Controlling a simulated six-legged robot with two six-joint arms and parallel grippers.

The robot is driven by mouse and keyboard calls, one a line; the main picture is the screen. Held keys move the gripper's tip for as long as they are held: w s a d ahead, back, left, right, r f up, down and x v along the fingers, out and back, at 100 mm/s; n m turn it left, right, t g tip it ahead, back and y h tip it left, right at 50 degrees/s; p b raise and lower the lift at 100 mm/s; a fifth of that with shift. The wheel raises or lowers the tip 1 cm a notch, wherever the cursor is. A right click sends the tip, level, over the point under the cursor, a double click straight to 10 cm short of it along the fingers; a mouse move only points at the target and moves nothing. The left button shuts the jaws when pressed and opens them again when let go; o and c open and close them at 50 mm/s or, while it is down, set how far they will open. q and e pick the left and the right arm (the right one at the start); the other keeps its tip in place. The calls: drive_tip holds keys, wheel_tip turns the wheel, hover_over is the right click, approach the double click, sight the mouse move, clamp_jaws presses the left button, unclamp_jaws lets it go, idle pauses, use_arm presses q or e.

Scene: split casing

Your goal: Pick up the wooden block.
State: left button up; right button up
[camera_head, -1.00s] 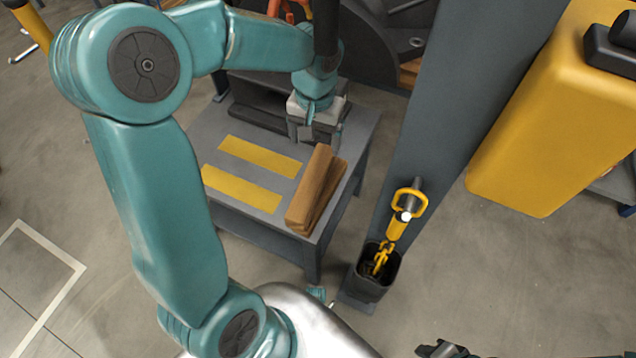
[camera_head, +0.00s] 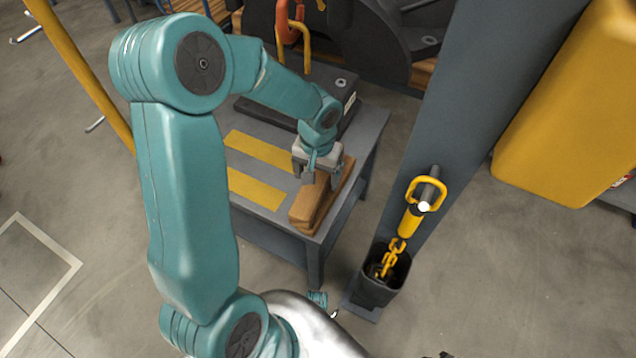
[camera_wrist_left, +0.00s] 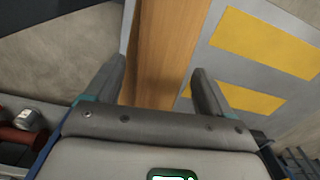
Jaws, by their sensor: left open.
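The wooden block (camera_head: 312,207) lies on the right part of a grey table (camera_head: 262,228) in the head view, long side running away from me. My left gripper (camera_head: 320,180) is over the block, open, with a finger on each side of it. In the left wrist view the block (camera_wrist_left: 168,55) runs between the two open fingers (camera_wrist_left: 155,88). I cannot tell whether the fingers touch it. The gripper hides the block's middle in the head view.
Two yellow stripes (camera_head: 256,188) mark the table left of the block. A dark flat case (camera_head: 270,112) lies at the table's back.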

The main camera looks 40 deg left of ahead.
use_arm(q)
drive_tip(key=shift+f, duration=0.95)
drive_tip(key=shift+w+r, duration=0.1)
drive_tip(key=shift+r, duration=0.05)
drive_tip(key=c, duration=1.3)
